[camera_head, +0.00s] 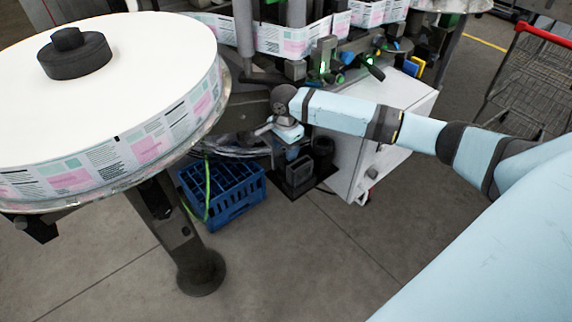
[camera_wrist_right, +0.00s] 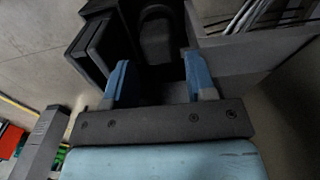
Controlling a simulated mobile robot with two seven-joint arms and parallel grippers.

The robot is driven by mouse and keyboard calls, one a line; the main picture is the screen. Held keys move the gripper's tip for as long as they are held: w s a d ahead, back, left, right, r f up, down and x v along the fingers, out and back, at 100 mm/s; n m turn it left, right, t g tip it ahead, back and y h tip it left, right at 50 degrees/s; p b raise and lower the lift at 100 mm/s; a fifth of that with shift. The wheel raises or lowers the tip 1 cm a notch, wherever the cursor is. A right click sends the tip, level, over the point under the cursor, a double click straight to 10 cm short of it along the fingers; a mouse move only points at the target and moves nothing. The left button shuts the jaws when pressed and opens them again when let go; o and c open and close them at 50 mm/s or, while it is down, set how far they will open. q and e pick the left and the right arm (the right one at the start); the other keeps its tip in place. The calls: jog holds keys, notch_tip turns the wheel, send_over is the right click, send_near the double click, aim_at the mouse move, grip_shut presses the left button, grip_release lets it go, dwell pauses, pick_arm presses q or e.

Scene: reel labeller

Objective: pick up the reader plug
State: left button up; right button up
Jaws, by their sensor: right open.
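My right gripper (camera_head: 292,152) points down below the labelling machine, above a black box-shaped holder (camera_head: 298,178); its fingers are small and partly hidden in the head view. In the right wrist view my right gripper (camera_wrist_right: 158,85) is open, with two blue fingers apart and nothing seen between their tips. Just beyond the tips is a dark round-ended part (camera_wrist_right: 155,38) in a black housing. I cannot tell whether this is the reader plug; no plug is clearly recognisable in either view. My left gripper is out of view.
The labelling machine's white cabinet (camera_head: 398,115) stands right of the gripper. A blue crate (camera_head: 222,205) with a green cable sits on the floor to the left. A large label reel (camera_head: 150,45) fills the upper left. A wire trolley (camera_head: 530,80) stands far right. The front floor is clear.

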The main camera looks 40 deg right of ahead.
aim_at(286, 165)
notch_tip(286, 165, down, 4)
jog(key=shift+s+f, duration=0.1)
jog(key=c, duration=0.7)
